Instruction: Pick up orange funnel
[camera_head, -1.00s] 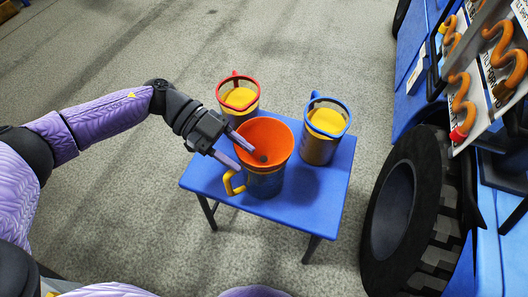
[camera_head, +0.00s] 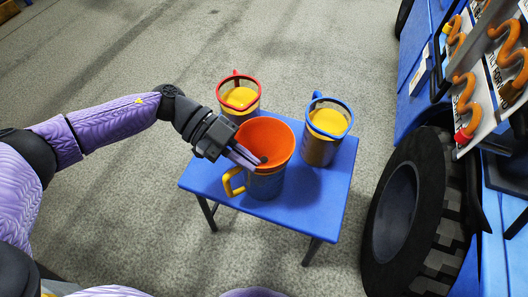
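The orange funnel (camera_head: 275,136) sits mouth up in a jug with a yellow handle (camera_head: 232,182), at the front of the small blue table (camera_head: 315,205). My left gripper (camera_head: 246,157) comes in from the left at the funnel's near-left rim. Its two purple fingers are close together and appear shut on the funnel's wall. The fingers cover part of the rim and the funnel's inside. The funnel's lower part is hidden inside the jug. My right gripper is not in view.
A jug with a red rim (camera_head: 235,79) and a jug with a blue rim (camera_head: 346,108), both with yellow contents, stand behind the funnel. A large black tyre (camera_head: 425,215) and a blue vehicle with orange coiled hoses are on the right. The floor at left is clear.

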